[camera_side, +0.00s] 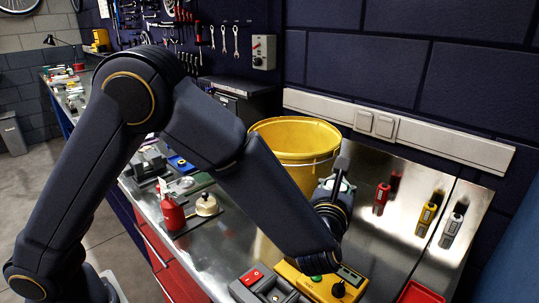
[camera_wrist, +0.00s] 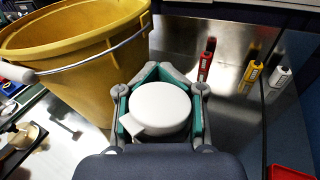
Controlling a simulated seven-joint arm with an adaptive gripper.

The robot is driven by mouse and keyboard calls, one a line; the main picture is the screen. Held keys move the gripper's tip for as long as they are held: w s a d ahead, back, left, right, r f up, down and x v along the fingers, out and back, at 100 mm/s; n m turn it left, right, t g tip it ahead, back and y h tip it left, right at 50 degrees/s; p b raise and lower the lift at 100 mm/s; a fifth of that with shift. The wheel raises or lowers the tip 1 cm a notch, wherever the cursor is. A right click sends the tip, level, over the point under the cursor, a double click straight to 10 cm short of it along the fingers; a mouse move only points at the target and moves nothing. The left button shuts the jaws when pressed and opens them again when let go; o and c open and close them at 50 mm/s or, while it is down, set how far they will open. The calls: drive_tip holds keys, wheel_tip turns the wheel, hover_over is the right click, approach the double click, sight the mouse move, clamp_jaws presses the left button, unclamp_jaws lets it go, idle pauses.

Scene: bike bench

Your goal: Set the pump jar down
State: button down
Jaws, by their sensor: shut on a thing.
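The pump jar (camera_wrist: 160,110) has a round white top with a short spout pointing to the lower left in the wrist view. My gripper (camera_wrist: 162,76) is shut around it, with green-padded fingers on its left and right sides. In the side view my gripper (camera_side: 336,184) is beside the yellow bucket, mostly behind my own arm, and only a little of the jar shows there. The jar's base is hidden in both views, so I cannot tell whether it touches the steel bench (camera_side: 385,245).
A yellow bucket (camera_side: 290,141) stands close on the left of the jar. A yellow box (camera_side: 322,286) and a red tray (camera_side: 420,293) are at the front. Bare steel lies between jar and markers.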

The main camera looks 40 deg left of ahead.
drive_tip(key=shift+w+d+f, duration=0.65)
drive_tip(key=shift+w+f, duration=1.55)
drive_tip(key=shift+w+d+f, duration=0.6)
drive_tip(key=shift+w+f, duration=1.6)
drive_tip(key=shift+w, duration=0.05)
drive_tip(key=shift+w+d+f, duration=0.65)
drive_tip(key=shift+w+f, duration=1.55)
drive_tip(key=shift+f, duration=0.15)
drive_tip(key=c, duration=0.7)
unclamp_jaws()
